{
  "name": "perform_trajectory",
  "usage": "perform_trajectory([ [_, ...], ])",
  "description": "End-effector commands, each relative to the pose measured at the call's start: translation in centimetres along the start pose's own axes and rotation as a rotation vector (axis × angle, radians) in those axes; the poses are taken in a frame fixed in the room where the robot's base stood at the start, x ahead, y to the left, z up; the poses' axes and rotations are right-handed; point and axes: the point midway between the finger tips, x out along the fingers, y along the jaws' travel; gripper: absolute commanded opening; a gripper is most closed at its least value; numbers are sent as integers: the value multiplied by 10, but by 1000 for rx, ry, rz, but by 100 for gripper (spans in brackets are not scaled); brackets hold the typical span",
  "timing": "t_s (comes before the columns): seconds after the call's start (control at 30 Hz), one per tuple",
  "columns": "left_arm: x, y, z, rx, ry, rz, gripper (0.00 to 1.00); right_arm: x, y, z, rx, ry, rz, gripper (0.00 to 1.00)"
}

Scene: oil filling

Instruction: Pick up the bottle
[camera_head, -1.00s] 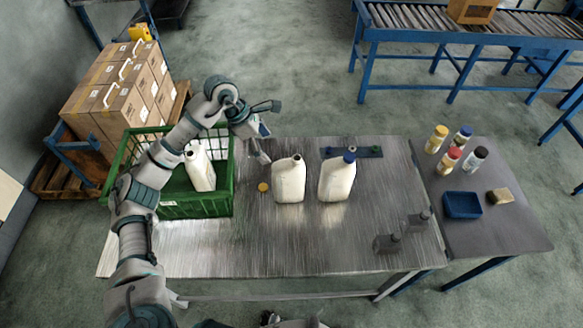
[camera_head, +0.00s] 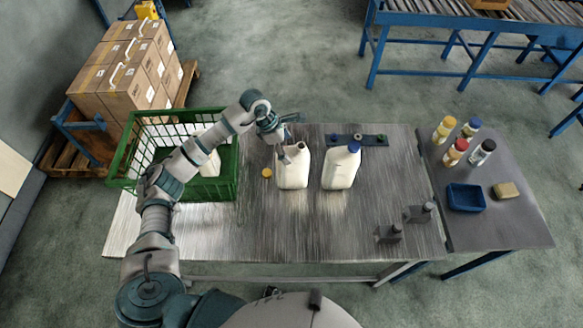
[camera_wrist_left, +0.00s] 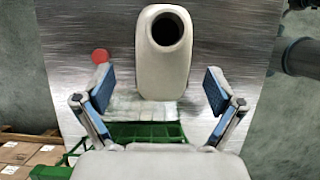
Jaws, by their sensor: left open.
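A white uncapped bottle (camera_head: 293,173) stands upright on the metal table, and its open mouth shows in the wrist view (camera_wrist_left: 167,30). My left gripper (camera_head: 287,152) is at the upper left of this bottle. In the wrist view my left gripper (camera_wrist_left: 158,92) is open, with one blue-padded finger on each side of the bottle and gaps between. A second white bottle (camera_head: 341,170) with a blue cap stands to the right. Another white bottle (camera_head: 209,160) is in the green crate, partly hidden by my arm.
The green crate (camera_head: 222,189) is on the table's left. A dark rack (camera_head: 372,140) is behind the capped bottle. The side table holds small bottles and a blue tray (camera_head: 466,198).

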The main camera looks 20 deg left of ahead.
Motion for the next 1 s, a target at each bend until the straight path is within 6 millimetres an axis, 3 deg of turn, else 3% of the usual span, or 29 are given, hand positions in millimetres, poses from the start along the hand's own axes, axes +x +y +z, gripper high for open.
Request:
perform_trajectory([
  [0.3, 44, -1, -2, 0, 0, -4, 94, -11, -10, 1, 5, -3, -11, 92],
  [0.53, 49, 0, -4, 0, -1, -1, 94, -11, -4, 5, 3, -9, -5, 92],
  [0.57, 49, 0, -4, 0, -1, -1, 92, -11, -4, 5, 2, -10, -4, 92],
  [0.83, 49, 0, -4, 0, -1, -1, 24, -11, -2, 6, 1, -10, -2, 92],
  [1.0, 49, 0, -4, 0, 0, -2, 20, -11, -2, 6, 1, -10, -2, 92],
])
